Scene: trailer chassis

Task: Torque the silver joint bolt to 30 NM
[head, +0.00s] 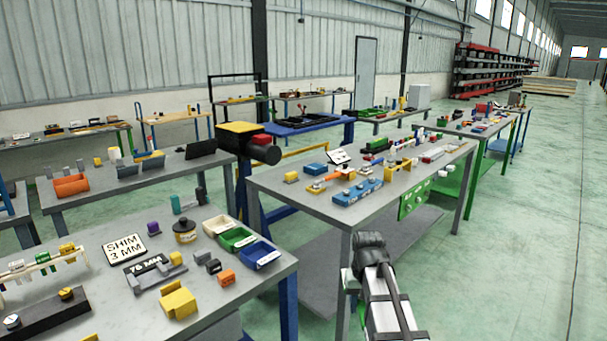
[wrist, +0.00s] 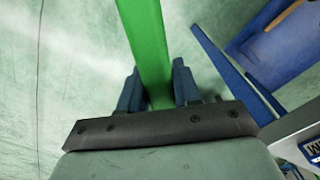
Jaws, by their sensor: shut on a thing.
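In the wrist view, my gripper (wrist: 157,70) has its two dark blue fingers on either side of a long green bar (wrist: 142,28) and is shut on it. The bar runs up out of the top of the picture, and its ends do not show. In the head view, the end of my arm (head: 369,248) is at the lower middle, in front of the near edge of the right workbench; the fingers cannot be made out there. A blue block (head: 358,191) with several small round silver parts lies on that bench. I cannot tell which part is the silver joint bolt.
The right workbench (head: 292,187) holds many small parts. The left workbench (head: 215,302) holds a "SHIM 3 MM" card (head: 124,247), coloured bins (head: 262,256) and loose blocks. A black and yellow device (head: 248,142) stands behind them. Green floor (head: 520,240) is clear at right.

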